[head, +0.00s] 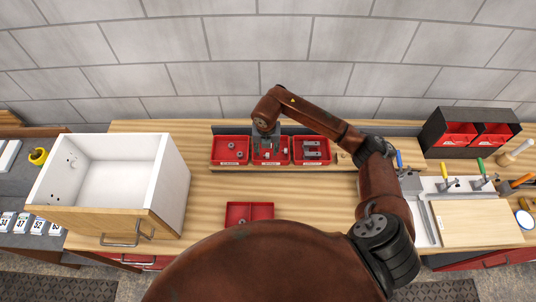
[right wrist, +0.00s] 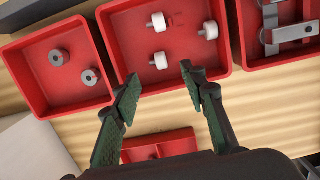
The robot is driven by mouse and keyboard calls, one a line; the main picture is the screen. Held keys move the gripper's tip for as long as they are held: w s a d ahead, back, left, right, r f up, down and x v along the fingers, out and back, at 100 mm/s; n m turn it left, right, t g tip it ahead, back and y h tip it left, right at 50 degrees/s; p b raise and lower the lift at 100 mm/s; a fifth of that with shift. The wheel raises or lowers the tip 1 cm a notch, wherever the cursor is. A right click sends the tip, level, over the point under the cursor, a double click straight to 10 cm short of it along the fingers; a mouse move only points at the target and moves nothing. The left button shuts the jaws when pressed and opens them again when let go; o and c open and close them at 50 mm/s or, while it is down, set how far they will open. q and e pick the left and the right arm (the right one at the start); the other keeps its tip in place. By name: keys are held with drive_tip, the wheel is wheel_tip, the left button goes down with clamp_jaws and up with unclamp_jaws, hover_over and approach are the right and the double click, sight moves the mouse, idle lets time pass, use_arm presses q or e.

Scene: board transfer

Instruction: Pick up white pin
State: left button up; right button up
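Several white pins with grey metal stems lie in the middle red bin (right wrist: 185,75). One white pin (right wrist: 160,60) is nearest my right gripper, another white pin (right wrist: 159,22) is farther back, and a third white pin (right wrist: 210,30) is to the right. My right gripper (right wrist: 158,84) is open and empty, its green-padded fingers spread at the bin's near edge. In the head view the right gripper (head: 266,143) is over the middle bin (head: 271,161) and hides part of it. My left gripper is not in view.
The left bin (head: 231,161) holds grey round parts; the right bin (head: 326,155) holds metal brackets. A divided red tray (head: 249,204) stands nearer me. A white drawer box (head: 110,172) is at left; clamps and a board (head: 470,222) are at right.

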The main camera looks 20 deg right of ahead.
sight(266, 155)
drive_tip(key=f, duration=0.1)
drive_tip(key=w+f, duration=0.1)
drive_tip(key=f, duration=0.1)
drive_tip(key=shift+w+d+f+p, duration=0.1)
drive_tip(key=shift+w+f+p, duration=0.05)
drive_tip(key=shift+w+p, duration=0.2)
drive_tip(key=shift+s+d+f, duration=0.15)
drive_tip(key=shift+s+f, duration=0.1)
drive_tip(key=shift+f, duration=0.15)
drive_tip(key=shift+s, duration=0.1)
drive_tip(key=shift+w+f, duration=0.1)
drive_tip(key=shift+w, duration=0.1)
drive_tip(key=shift+c, duration=0.6)
drive_tip(key=shift+s, duration=0.15)
drive_tip(key=c, duration=0.5)
drive_tip(key=shift+c, duration=1.1)
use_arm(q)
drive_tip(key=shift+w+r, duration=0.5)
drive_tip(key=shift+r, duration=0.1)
